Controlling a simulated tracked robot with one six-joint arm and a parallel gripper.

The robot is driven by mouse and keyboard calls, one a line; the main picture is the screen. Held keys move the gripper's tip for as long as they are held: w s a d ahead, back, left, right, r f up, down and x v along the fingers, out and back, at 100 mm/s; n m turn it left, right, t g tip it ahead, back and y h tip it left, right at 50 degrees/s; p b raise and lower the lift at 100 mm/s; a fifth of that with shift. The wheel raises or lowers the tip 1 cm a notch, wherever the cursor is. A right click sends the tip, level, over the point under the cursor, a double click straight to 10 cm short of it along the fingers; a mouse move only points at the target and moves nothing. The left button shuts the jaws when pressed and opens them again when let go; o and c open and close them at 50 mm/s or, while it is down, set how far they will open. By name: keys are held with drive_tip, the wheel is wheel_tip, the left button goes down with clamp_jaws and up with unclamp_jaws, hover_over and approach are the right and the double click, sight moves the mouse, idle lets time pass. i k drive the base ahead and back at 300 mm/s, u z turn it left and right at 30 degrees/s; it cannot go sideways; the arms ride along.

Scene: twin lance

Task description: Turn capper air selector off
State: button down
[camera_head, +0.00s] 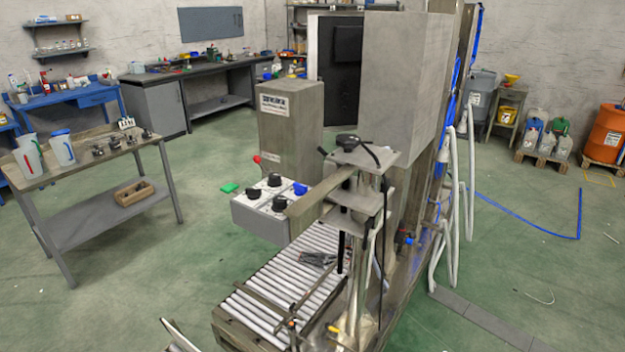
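A grey control box (262,222) stands beside the roller conveyor, with a sloped white top panel. The panel carries black knobs at the back (274,180), left (253,194) and front (280,203), and a blue knob (300,188) at the right. The labels are too small to read, so I cannot tell which knob is the capper air selector or its setting. A red-tipped lever (257,159) sticks up behind the panel. The capper head (358,180) with its black rods stands just right of the box. I cannot make out my gripper in this view.
The roller conveyor (262,303) runs below the box toward the front, with a grey metal piece (318,258) on it. A table with jugs (72,170) stands at the left. Open green floor (150,260) lies between them. White hoses (452,200) hang at the right.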

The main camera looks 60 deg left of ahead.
sight(299, 189)
drive_tip(key=i, duration=1.95)
drive_tip(key=u, duration=3.3)
